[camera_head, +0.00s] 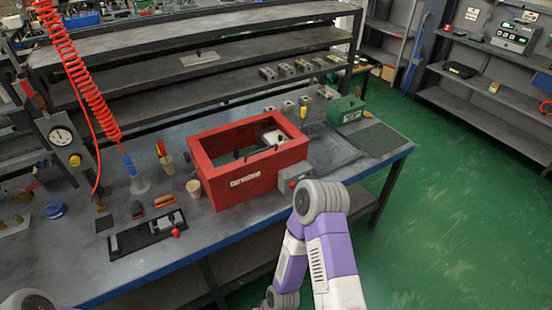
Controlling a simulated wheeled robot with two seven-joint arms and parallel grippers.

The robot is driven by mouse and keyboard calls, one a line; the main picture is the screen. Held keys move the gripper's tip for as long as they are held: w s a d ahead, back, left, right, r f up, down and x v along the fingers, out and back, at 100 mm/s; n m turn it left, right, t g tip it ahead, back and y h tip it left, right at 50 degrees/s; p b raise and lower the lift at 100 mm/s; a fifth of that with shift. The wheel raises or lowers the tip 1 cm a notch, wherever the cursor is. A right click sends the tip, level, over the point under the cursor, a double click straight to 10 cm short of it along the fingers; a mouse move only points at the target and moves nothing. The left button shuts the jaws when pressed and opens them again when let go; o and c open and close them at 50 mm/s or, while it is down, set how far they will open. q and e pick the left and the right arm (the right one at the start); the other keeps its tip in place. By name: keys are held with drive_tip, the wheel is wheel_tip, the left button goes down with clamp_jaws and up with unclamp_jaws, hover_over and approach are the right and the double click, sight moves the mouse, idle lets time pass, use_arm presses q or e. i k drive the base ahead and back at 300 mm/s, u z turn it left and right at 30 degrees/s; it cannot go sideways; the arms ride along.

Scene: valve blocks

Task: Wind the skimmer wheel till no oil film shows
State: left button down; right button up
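A red open-topped tank (240,190) with white lettering on its front stands on the workbench. Inside it I see a pale block with dark parts (270,137) and a dark rod-like piece beside it. I cannot make out for certain a skimmer wheel or an oil film; the front wall hides much of the inside. Only a joint of my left arm shows at the bottom left. Neither gripper is visible.
A red coiled hose (85,75) hangs at left. The bench front is clear below the tank.

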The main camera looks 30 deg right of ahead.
sight(187, 158)
drive_tip(key=z, duration=1.35)
drive_tip(key=k, duration=0.95)
drive_tip(key=u, duration=0.9)
drive_tip(key=i, duration=0.55)
drive_tip(key=u, duration=0.05)
